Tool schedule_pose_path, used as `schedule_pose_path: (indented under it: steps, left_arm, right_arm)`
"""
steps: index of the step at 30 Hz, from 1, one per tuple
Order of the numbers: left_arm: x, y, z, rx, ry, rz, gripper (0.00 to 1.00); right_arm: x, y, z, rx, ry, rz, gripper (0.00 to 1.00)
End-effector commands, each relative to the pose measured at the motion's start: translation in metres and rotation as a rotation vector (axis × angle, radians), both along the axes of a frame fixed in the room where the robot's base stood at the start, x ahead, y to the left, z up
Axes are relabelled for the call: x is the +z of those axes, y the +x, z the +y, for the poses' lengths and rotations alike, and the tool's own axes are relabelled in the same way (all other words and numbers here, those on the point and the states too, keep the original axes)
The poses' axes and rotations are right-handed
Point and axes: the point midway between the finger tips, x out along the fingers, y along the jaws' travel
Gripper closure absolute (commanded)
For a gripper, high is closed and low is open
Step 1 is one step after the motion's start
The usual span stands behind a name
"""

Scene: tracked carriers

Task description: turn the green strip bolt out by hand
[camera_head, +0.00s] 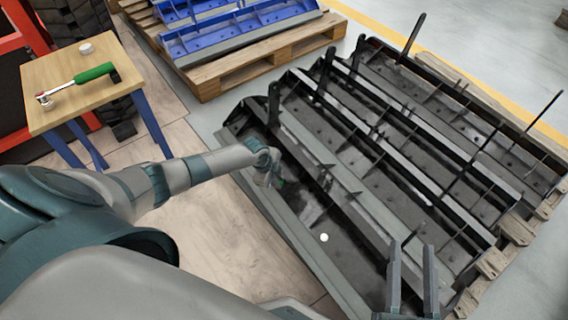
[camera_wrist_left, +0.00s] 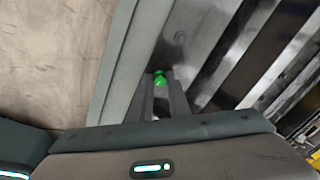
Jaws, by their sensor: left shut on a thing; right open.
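The green strip bolt (camera_wrist_left: 159,79) shows as a small bright green head between the fingertips of my left gripper (camera_wrist_left: 161,88) in the left wrist view. My left gripper (camera_head: 276,180) is shut on it, pointing down at the near dark steel carrier (camera_head: 318,215). In the head view only a speck of the green bolt (camera_head: 282,183) shows beside the fingers; its shank is hidden. My right gripper (camera_head: 412,248) is at the lower right, its two fingers apart and empty, over the near end of the carriers.
A white round piece (camera_head: 324,238) lies on the near carrier. Upright dark posts (camera_head: 412,35) rise from the carriers. A small wooden table (camera_head: 65,110) at left bears a green-handled ratchet (camera_head: 92,75) and a white cap (camera_head: 86,48). Blue parts (camera_head: 240,32) lie on a pallet behind.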

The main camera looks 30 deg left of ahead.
Motion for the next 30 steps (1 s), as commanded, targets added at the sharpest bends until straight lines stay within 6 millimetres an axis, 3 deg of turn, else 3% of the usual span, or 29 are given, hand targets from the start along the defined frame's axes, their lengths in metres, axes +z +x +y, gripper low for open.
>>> schedule_pose_path:
  steps: [12,18,30]
  left_arm:
    - [0.005,0.0,-0.001,0.518,-0.164,0.075,1.0]
    - [0.003,0.0,-0.001,0.74,-0.234,0.106,1.0]
    - [0.001,0.0,0.0,0.783,-0.246,0.111,1.0]
  right_arm:
    - [0.045,0.0,0.0,0.0,0.0,0.0,0.59]
    - [0.056,0.0,0.0,0.0,0.0,0.0,0.59]
    - [0.056,0.0,0.0,0.0,0.0,0.0,0.59]
